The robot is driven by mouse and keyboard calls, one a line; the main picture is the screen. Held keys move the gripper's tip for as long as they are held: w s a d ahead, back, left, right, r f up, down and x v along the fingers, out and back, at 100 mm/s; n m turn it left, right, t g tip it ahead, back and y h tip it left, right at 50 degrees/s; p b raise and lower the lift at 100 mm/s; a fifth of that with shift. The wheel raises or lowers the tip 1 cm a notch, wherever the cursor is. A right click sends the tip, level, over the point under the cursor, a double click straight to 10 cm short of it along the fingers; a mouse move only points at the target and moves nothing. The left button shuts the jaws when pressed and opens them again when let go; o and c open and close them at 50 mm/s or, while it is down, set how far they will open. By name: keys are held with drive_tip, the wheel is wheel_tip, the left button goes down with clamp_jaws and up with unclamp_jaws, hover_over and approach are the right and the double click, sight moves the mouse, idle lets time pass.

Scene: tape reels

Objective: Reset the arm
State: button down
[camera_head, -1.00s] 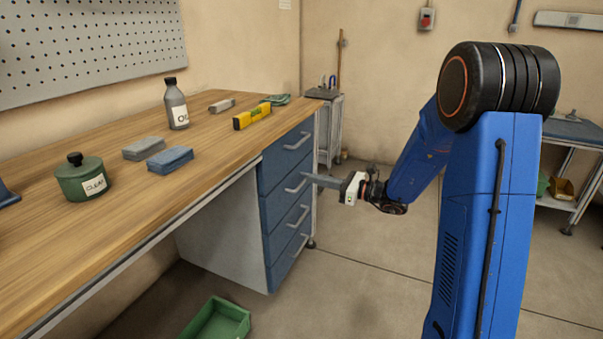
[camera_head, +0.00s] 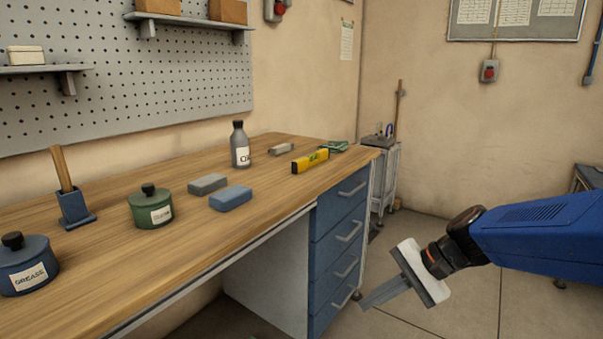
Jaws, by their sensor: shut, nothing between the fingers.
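My gripper (camera_head: 378,297) is at the lower right, at the end of my blue arm. Its grey fingers are together with nothing between them, and they point down and to the left. It hangs in free space to the right of the drawer unit (camera_head: 340,237) and appears apart from it. The drawers look closed.
The wooden workbench (camera_head: 120,285) on the left bears a blue grease pot (camera_head: 28,272), a green pot (camera_head: 150,212), two blocks, a bottle (camera_head: 240,148) and a yellow level (camera_head: 310,161). A small grey stand (camera_head: 385,180) is behind.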

drive_tip(key=s+d+n+t+h, duration=0.3)
drive_tip(key=s+d+n+h, duration=0.5)
drive_tip(key=s+d, duration=0.5)
drive_tip(key=shift+d+n+h, duration=0.25)
drive_tip(key=shift+n+h, duration=0.15)
drive_tip(key=shift+n, duration=0.2)
